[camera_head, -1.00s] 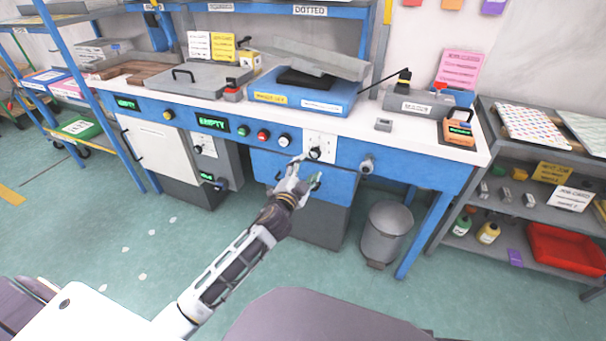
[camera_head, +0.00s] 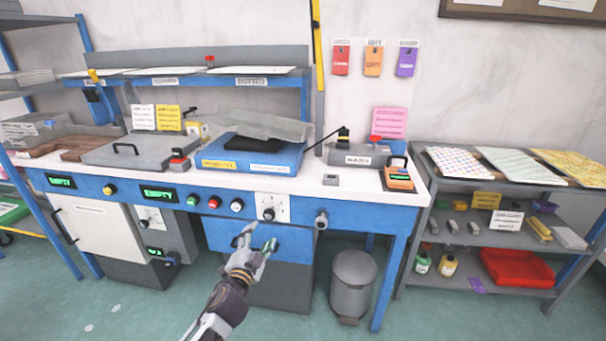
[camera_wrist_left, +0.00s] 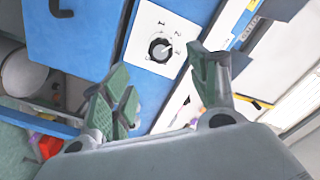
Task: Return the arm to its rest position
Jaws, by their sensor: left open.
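My left gripper (camera_head: 258,246) is in front of the blue drawer front of the workbench, below the rotary knob (camera_head: 268,214) on its white plate. Its fingers are apart with nothing between them. In the left wrist view the green-padded fingers (camera_wrist_left: 165,92) are spread wide, and the knob (camera_wrist_left: 160,49) on its numbered plate shows beyond them, apart from them. My left arm comes up from the bottom of the head view. My right gripper is in neither view.
The blue workbench (camera_head: 375,197) carries a blue tray-like block (camera_head: 250,160), a grey lidded box (camera_head: 140,150) and an orange device (camera_head: 398,178).

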